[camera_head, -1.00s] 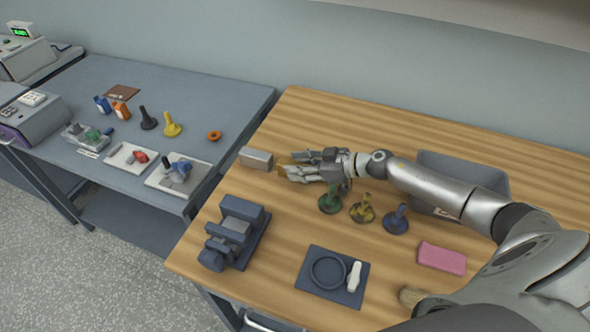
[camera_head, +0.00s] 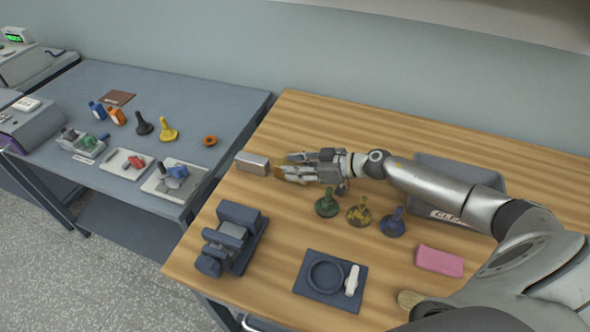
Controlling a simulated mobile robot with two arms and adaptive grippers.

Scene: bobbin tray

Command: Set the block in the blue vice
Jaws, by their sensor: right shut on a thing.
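A grey block (camera_head: 253,163) lies near the back left of the wooden table, its pale top and end showing. My right gripper (camera_head: 281,167) reaches in from the right and is shut on the block's right end. Its fingertips partly hide that end. The blue vice (camera_head: 228,243) stands at the table's front left edge, nearer to me than the block, with a lighter grey part between its jaws. My left gripper is out of view.
Green (camera_head: 326,203), yellow (camera_head: 359,211) and blue (camera_head: 392,223) bobbin-like stands sit under my right forearm. A dark mat (camera_head: 312,300) with a ring and white tool, a pink block (camera_head: 440,261) and a grey bin (camera_head: 440,165) are around. Table between block and vice is clear.

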